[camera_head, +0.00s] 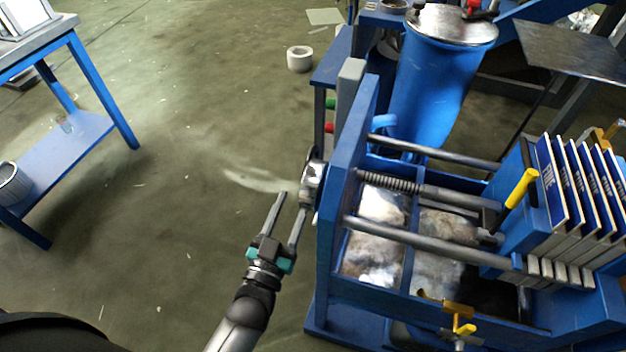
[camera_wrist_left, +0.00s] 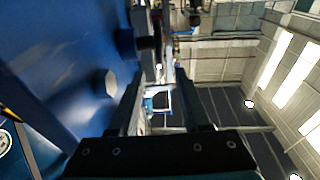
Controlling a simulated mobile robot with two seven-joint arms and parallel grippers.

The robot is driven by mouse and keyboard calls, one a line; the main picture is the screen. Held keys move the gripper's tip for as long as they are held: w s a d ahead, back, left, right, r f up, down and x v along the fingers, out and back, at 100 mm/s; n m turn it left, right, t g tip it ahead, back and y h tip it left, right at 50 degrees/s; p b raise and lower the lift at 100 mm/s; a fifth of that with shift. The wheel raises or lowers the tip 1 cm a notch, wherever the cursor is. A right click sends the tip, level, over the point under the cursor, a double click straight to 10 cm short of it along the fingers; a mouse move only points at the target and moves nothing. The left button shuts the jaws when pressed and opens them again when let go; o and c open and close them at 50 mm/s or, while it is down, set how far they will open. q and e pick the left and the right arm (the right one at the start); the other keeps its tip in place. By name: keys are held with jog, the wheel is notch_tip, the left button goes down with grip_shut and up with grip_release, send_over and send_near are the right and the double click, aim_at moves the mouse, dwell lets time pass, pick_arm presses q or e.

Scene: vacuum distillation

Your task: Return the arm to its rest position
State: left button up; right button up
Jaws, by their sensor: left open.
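My left gripper (camera_head: 281,206) is open and empty in the head view. Its two fingers point up toward the left end of the blue filter press. The right finger's tip is close beside the round metal knob (camera_head: 312,185) on the press end plate; I cannot tell whether they touch. In the left wrist view the open fingers (camera_wrist_left: 158,98) show with nothing held between them, and a blue surface of the machine fills the left side. My right gripper is in neither view.
The blue press frame (camera_head: 335,215) stands just right of my left gripper, with a green and a red button (camera_head: 329,127) behind it. A blue tank (camera_head: 432,85) stands at the back. A blue table (camera_head: 75,60) is at the far left. The floor between is clear apart from a white roll (camera_head: 300,59).

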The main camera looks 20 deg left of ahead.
pick_arm(q)
jog(key=s+f+m+g+p, duration=0.1)
jog(key=s+f+g, duration=0.3)
jog(key=f, duration=0.7)
jog(key=s+f+g+p, duration=0.1)
jog(key=s+f+g, duration=0.35)
jog(key=f, duration=0.65)
jog(key=s+a+f+g, duration=0.2)
jog(key=s+f+g, duration=0.1)
jog(key=s, duration=0.3)
jog(key=s+a+f+g+p, duration=0.1)
jog(key=s+a+f+g, duration=0.1)
jog(key=s+f, duration=0.3)
jog(key=s+a+f+m+g+y, duration=0.1)
jog(key=s+a+f+g, duration=0.2)
jog(key=s, duration=0.5)
jog(key=shift+s+a+f+g, duration=0.15)
jog(key=shift+a+f+g, duration=0.25)
jog(key=shift+a, duration=0.25)
pick_arm(e)
jog(key=s+d, duration=0.3)
jog(key=s, duration=0.2)
jog(key=shift+s+d+f, duration=0.25)
jog(key=shift+s+f, duration=0.15)
jog(key=shift+f, duration=0.05)
